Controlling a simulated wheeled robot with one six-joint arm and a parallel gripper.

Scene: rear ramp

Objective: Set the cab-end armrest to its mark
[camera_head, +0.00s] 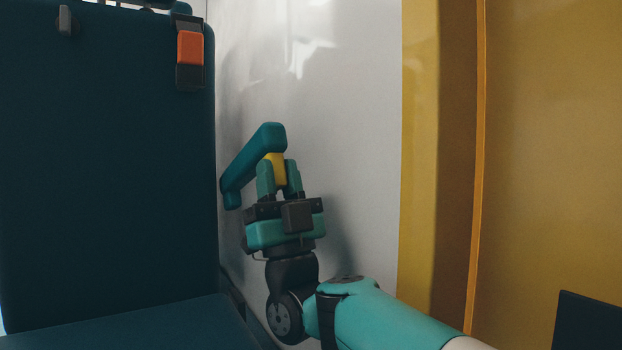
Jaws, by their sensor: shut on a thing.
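The teal armrest (250,158) shows beside the right edge of the seat back. It is tilted, with its near end raised to the upper right and its other end low against the seat. A yellow part (277,168) sits at the near end, just under the teal pad. My gripper (279,178) comes from below, and its two teal fingers are shut on the armrest at this yellow part, one on each side. I cannot make out a mark for the armrest. The armrest's pivot is mostly hidden behind the seat edge.
The dark blue seat back (105,170) fills the left, with its seat cushion (150,325) below. An orange buckle (190,48) is at its top right. A pale wall (340,120) stands close behind the armrest. Yellow panels (545,150) are at the right.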

